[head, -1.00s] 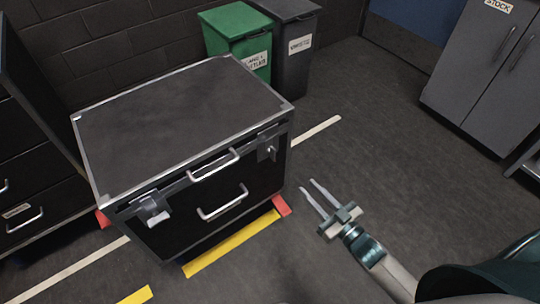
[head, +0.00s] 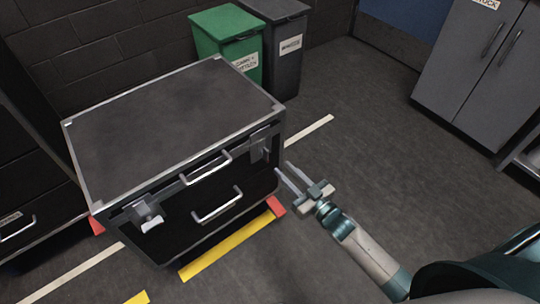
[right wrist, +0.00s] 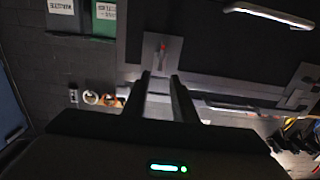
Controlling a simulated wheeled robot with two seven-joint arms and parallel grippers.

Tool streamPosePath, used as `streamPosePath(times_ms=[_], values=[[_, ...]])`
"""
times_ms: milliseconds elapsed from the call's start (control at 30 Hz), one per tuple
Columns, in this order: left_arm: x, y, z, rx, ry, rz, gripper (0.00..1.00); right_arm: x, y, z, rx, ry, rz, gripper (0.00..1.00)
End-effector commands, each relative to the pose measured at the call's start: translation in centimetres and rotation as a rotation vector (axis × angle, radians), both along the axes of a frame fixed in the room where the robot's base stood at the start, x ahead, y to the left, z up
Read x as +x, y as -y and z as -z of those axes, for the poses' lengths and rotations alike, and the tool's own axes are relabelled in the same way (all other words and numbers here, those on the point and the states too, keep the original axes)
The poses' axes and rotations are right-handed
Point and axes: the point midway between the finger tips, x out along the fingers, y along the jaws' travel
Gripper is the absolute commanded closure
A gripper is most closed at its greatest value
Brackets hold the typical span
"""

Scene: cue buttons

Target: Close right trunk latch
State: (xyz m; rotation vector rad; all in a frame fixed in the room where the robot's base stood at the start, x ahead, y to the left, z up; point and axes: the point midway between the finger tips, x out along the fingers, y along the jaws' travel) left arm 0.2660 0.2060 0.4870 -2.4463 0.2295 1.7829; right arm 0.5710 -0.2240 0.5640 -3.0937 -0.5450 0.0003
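The black trunk (head: 165,125) with metal edges stands on the floor, its lid down. The left latch (head: 147,214) juts out from the front near the left corner. My right gripper (head: 283,173) is open and empty, just right of the right latch, fingers pointing at it. In the right wrist view the fingertips (right wrist: 161,77) are apart, just below the latch. My left gripper is out of view.
Two metal handles, an upper (head: 206,168) and a lower (head: 217,205), are on the trunk front. Green (head: 228,47) and dark grey (head: 284,45) bins stand behind. A grey cabinet (head: 470,75) is at the right. The floor between is clear.

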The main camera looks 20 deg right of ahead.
Motion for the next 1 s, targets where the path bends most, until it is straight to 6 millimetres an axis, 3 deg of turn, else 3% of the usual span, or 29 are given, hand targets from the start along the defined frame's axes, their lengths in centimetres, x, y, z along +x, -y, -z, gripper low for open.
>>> streamPosePath(times_ms=[300,500,967,1000], values=[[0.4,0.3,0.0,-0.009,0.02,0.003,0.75,5.4,-1.9,-0.1,0.001,0.002,0.0,0.75],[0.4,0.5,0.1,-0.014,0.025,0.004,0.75,7.4,-2.7,0.0,0.001,0.0,0.001,0.75],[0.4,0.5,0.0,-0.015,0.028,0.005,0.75,8.1,-3.0,0.0,0.0,0.0,0.0,0.75],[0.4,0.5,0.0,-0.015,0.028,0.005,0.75,8.1,-2.9,0.0,0.0,0.0,0.0,0.85]])
